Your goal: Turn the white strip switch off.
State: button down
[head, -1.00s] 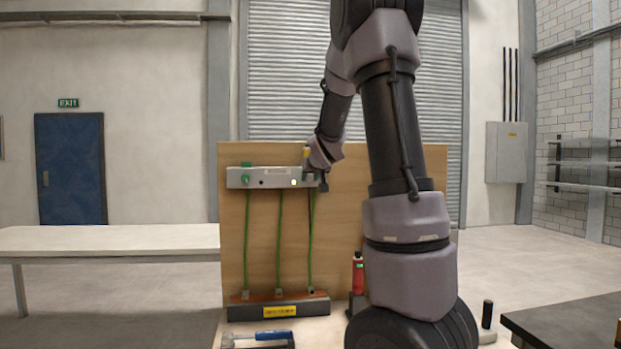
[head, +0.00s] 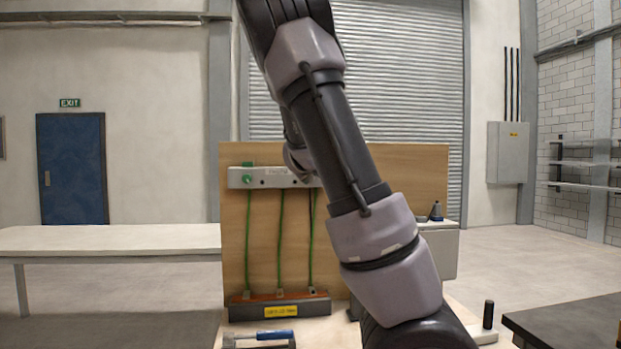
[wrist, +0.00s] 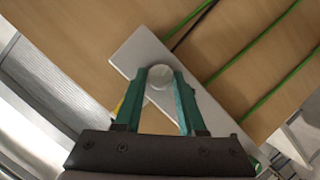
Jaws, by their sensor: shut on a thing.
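In the wrist view the strip (wrist: 137,52) runs diagonally and carries a round pale grey knob (wrist: 160,76). My gripper (wrist: 166,80) has green fingers, one on each side of this knob, shut on it. The knob's setting cannot be read.
Green cables (head: 280,240) hang down the board (head: 232,230) to a dark bar (head: 250,309) with a yellow label. A blue-handled tool (head: 274,335) lies in front. A grey cabinet (head: 443,252) stands right of the board. A pale table (head: 110,238) is at left.

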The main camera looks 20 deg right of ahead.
jog(key=shift+f+n+h, duration=0.1)
jog(key=shift+n+h, duration=0.7)
jog(key=shift+n, duration=0.4)
jog(key=c, duration=0.5)
grip_release()
jog(key=shift+a, duration=0.15)
jog(key=v, duration=1)
jog(key=shift+s, duration=0.3)
jog(key=shift+a, duration=0.15)
